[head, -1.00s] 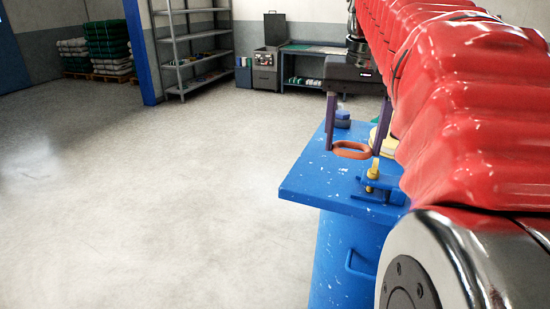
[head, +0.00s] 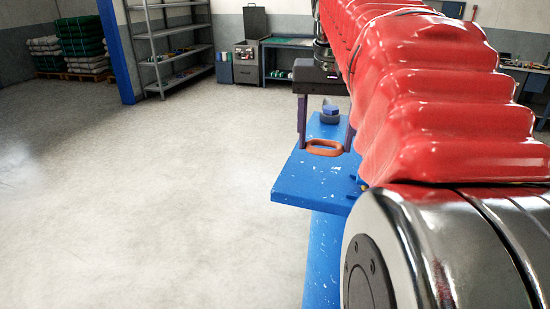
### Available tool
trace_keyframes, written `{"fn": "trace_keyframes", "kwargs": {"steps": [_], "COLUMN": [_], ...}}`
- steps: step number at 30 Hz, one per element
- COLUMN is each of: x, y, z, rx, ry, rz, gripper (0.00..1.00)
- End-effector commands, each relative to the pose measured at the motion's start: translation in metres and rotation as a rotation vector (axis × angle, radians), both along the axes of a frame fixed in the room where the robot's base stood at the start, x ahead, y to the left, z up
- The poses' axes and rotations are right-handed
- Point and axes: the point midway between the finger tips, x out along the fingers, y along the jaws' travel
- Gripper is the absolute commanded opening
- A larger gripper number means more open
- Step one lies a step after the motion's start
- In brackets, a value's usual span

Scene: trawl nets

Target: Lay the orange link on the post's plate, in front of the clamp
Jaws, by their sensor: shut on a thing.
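The orange link (head: 324,152) is an oblong ring held flat between the two long, dark fingers of my gripper (head: 325,145). My gripper is shut on it, with one finger at each end. The link appears over the post's blue plate (head: 300,186); I cannot tell whether it touches the plate or hangs just above it. The clamp is almost wholly hidden behind my red-sleeved arm. Only small yellow and blue bits (head: 353,178) show at the arm's edge, to the right of the link and nearer to me.
A small blue and grey object (head: 330,114) sits on the plate's far part, beyond the link. The plate's right side is hidden by my arm. Open floor (head: 150,200) lies to the left. Grey shelves (head: 175,50) and a workbench (head: 290,55) stand far back.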

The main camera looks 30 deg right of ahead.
Motion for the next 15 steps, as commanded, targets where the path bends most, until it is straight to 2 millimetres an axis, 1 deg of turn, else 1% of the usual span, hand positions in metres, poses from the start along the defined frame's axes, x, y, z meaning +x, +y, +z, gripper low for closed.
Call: {"fn": "trace_keyframes", "kwargs": {"steps": [3, 7, 10, 15], "x": [-0.002, -0.002, -0.002, -0.002], "y": [0.000, -0.001, -0.001, -0.001], "z": [-0.018, -0.031, -0.034, -0.034], "rx": [0.000, 0.000, 0.000, -0.001], "ry": [0.000, -0.002, -0.002, -0.003], "rz": [-0.002, -0.002, -0.002, -0.003], "gripper": [0.32, 0.32, 0.32, 0.31]}}
